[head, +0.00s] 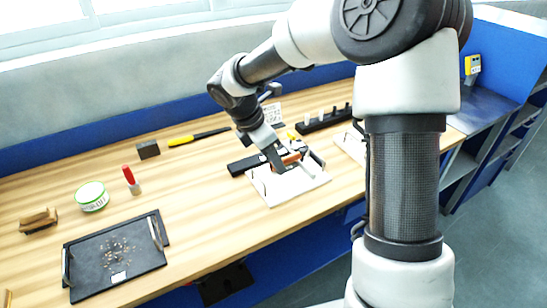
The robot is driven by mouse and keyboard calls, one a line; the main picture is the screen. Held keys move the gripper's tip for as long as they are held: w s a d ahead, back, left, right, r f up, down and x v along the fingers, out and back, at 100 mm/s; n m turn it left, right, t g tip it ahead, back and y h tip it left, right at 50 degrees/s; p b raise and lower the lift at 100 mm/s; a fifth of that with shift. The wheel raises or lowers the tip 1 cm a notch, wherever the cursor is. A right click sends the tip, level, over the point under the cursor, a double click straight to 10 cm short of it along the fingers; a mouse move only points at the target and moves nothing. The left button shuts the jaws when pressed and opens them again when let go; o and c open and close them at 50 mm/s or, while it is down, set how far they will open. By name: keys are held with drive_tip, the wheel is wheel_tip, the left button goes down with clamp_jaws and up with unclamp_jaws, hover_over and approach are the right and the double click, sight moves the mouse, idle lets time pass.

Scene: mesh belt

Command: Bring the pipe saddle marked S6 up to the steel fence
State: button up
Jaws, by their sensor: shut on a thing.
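My gripper (277,164) is low over a white board (285,193) near the middle of the bench. It is shut on a small orange-brown piece (291,159), which the fingers and wrist partly hide. No S6 mark can be read at this size, so I cannot tell whether this piece is the pipe saddle. A dark bar (238,167) lies at the back left edge of the board. Pale upright parts stand at the board's right side. I cannot tell which of these, if any, is the steel fence.
A black tray (88,283) with two handles and small bits in it lies front left. A green-white tin (91,196), a red-topped bottle (131,180), a brown brush (39,221) and a dark block (148,149) stand left. A dark rack (324,121) stands behind right. My arm covers the right.

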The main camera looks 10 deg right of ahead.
drive_tip(key=shift+f+b, duration=2.4)
drive_tip(key=shift+f, duration=1.8)
drive_tip(key=shift+w+d+p, duration=0.3)
drive_tip(key=shift+d+p, duration=0.1)
drive_tip(key=shift+d, duration=0.55)
drive_tip(key=shift+w+d+p, duration=0.3)
drive_tip(key=shift+d+p, duration=0.05)
drive_tip(key=shift+d, duration=0.6)
drive_tip(key=o, duration=1.4)
drive_tip(key=shift+c, duration=0.2)
drive_tip(key=shift+r, duration=0.1)
